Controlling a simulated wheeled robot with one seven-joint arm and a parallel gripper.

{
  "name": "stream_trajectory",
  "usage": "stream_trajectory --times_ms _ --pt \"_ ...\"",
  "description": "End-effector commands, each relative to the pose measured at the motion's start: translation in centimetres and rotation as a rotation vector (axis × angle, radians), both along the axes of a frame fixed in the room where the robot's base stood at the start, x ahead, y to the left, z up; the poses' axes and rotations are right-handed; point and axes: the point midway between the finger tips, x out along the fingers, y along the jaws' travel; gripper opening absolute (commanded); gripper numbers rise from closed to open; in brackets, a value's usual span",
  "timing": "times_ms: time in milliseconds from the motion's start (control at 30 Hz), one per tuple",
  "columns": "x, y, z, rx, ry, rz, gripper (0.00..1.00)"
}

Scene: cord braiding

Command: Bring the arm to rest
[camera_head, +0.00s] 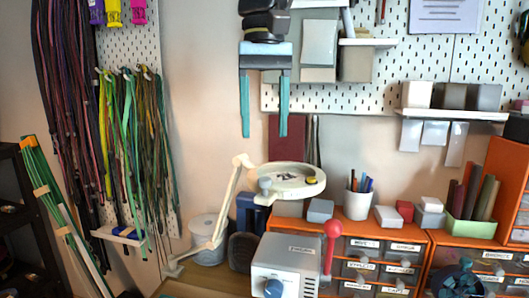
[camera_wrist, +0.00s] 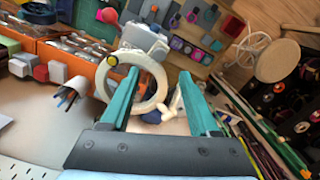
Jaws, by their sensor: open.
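My gripper (camera_head: 264,105) hangs from the top of the head view with its two teal fingers pointing down, apart and with nothing between them. It is in front of the pegboard wall, above the white ring-shaped magnifier lamp (camera_head: 291,181). In the wrist view my gripper (camera_wrist: 158,95) shows its teal fingers spread wide, and the lamp's ring (camera_wrist: 150,100) lies beyond and between them. No cord is in the fingers.
Many cords (camera_head: 140,150) hang on the left pegboard. A grey machine with a red-knobbed lever (camera_head: 332,240) stands on the bench beside orange drawer units (camera_head: 385,240). A white cup of pens (camera_head: 357,200) stands on the drawers. Small shelves (camera_head: 452,114) hold boxes at right.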

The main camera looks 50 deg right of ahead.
Motion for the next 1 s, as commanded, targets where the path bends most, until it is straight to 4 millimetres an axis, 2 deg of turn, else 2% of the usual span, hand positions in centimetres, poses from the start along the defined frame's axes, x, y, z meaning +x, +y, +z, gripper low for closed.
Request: stream_trajectory --times_ms 100,233,800,867,933,1000 --pt "0.0 0.0 1.2 -0.001 -0.001 0.0 0.62" --pt "0.0 0.0 1.8 0.001 -0.001 -0.001 0.62" --pt "0.0 0.0 1.8 0.001 -0.001 0.0 0.62" --pt "0.5 0.1 1.6 0.0 0.0 0.006 0.62" --pt "1.9 0.5 0.8 -0.001 0.0 0.023 0.62" --pt "4.3 1.4 -0.5 -0.004 0.001 0.052 0.62"
